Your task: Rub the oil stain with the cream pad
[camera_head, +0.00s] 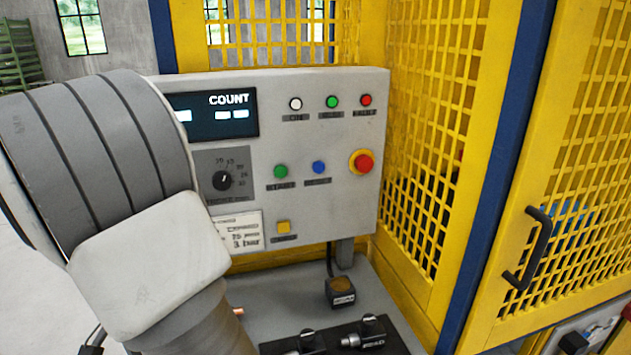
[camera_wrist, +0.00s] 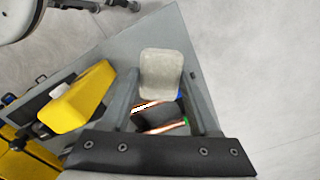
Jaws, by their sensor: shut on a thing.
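In the wrist view, my gripper (camera_wrist: 161,82) has a finger on each side of a pale grey-cream pad (camera_wrist: 161,72) and is shut on it. The pad is a rounded block that sticks out past the fingertips over a grey surface (camera_wrist: 183,35). I cannot tell whether it touches that surface. I cannot make out the oil stain in either view; the pad and fingers hide part of the surface. In the head view my arm fills the left side and my gripper is out of sight.
A yellow container (camera_wrist: 80,97) lies left of my gripper. Copper pieces (camera_wrist: 163,128) and a dark thing show between my fingers. In the head view, a control panel (camera_head: 330,215) stands behind the bench (camera_head: 285,295), with a small black box (camera_head: 340,292) and yellow mesh guards (camera_head: 425,130) nearby.

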